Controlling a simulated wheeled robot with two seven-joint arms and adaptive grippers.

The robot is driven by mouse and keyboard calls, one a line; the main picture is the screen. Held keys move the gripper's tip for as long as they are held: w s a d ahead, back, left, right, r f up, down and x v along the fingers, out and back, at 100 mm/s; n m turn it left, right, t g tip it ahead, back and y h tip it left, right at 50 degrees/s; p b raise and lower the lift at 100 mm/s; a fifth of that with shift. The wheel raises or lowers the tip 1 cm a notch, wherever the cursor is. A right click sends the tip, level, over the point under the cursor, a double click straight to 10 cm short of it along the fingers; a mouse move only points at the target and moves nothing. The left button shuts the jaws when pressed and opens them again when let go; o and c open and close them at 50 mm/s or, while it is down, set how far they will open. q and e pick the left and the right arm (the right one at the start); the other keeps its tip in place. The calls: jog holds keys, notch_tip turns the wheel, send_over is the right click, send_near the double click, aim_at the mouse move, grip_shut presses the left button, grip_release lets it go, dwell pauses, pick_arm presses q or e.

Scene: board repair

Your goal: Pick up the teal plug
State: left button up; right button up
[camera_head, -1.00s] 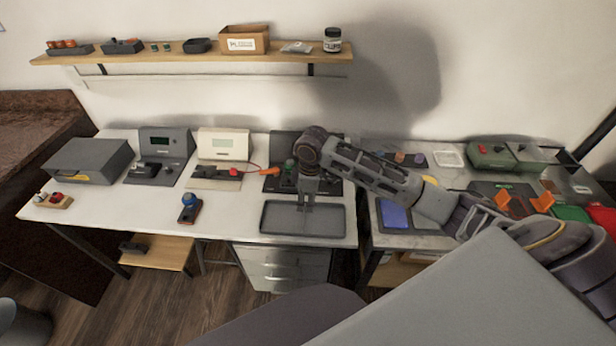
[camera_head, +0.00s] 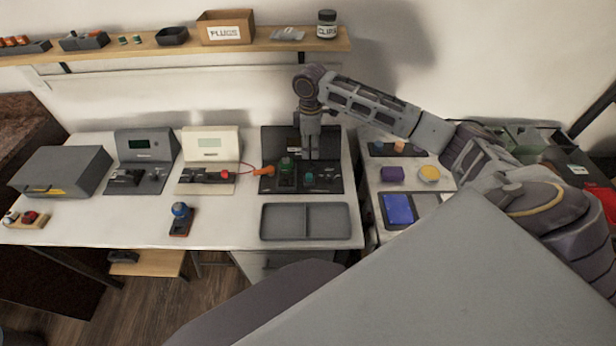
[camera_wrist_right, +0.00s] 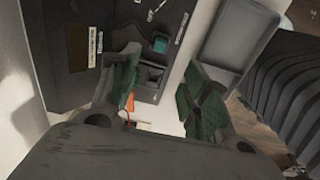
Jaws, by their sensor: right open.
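The teal plug (camera_head: 309,178) sits in the right part of the dark board station (camera_head: 326,186). In the right wrist view the teal plug (camera_wrist_right: 160,44) shows as a small teal block in a dark slot, just beyond the open fingers. My right gripper (camera_head: 314,157) points down over the station, close to the plug and slightly behind it in the head view. In the wrist view my right gripper (camera_wrist_right: 162,72) has its green-padded fingers spread apart with nothing between them. Whether a finger touches anything is unclear. My left gripper is out of view.
A green knob (camera_head: 287,165) stands left of the plug, and an orange plug (camera_head: 263,171) with a red cable lies at the station's left edge. An empty grey tray (camera_head: 305,237) lies in front. A blue-topped part (camera_head: 180,212) stands on the table's open left area.

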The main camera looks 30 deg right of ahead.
send_over(309, 175)
notch_tip(309, 175, down, 7)
jog(key=shift+s+d+f, duration=0.1)
jog(key=shift+f, duration=1.6)
notch_tip(309, 175, down, 2)
jog(key=shift+f, duration=0.75)
jog(key=c, duration=1)
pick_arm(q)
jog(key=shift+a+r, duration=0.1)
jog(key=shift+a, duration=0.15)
